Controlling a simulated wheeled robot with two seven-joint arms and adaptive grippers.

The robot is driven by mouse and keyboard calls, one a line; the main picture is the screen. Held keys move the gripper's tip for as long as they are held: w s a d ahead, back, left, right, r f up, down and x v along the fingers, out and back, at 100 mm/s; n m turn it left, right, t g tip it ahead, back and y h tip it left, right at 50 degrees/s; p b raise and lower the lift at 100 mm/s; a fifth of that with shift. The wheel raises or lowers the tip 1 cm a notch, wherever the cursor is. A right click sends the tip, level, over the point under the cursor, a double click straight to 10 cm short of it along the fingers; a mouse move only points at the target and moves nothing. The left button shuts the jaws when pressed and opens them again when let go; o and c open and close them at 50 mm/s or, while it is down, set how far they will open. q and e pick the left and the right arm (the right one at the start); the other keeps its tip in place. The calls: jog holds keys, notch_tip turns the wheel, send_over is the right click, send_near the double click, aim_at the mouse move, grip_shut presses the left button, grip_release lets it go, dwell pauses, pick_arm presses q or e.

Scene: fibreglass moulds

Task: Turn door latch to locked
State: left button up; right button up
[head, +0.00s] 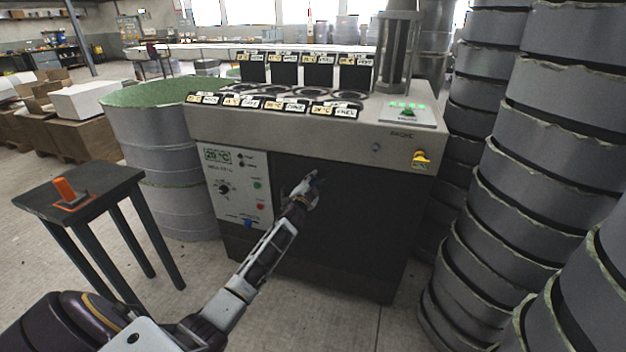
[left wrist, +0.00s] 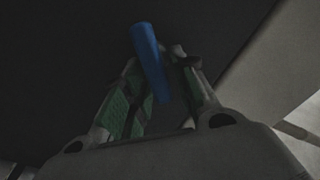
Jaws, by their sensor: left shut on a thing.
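The grey machine's dark door (head: 350,220) fills most of its front panel. A blue latch handle (left wrist: 151,62) shows in the left wrist view, slightly tilted from upright against the dark door, between my left gripper's fingers (left wrist: 160,95). In the head view my left gripper (head: 312,180) is at the upper left part of the door and mostly hides the latch. The gripper is shut on the blue handle. Any lock marking by the latch cannot be seen. My right gripper is not in view.
A control panel (head: 237,187) with a dial and buttons is left of the door. A yellow switch (head: 421,158) is at the upper right. A small table (head: 105,185) with an orange lever stands left. Tall stacks of grey moulds (head: 555,130) crowd the right.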

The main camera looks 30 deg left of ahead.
pick_arm(q)
jog(key=m, duration=0.4)
jog(key=shift+d+f+m, duration=0.2)
jog(key=shift+f+m, duration=0.1)
jog(key=shift+f, duration=0.05)
jog(key=shift+f+m, duration=0.15)
jog(key=shift+m, duration=0.8)
jog(key=shift+f+m, duration=0.15)
jog(key=shift+m, duration=0.8)
jog(key=o, duration=0.8)
jog(key=shift+v, duration=6)
jog(key=shift+d, duration=0.15)
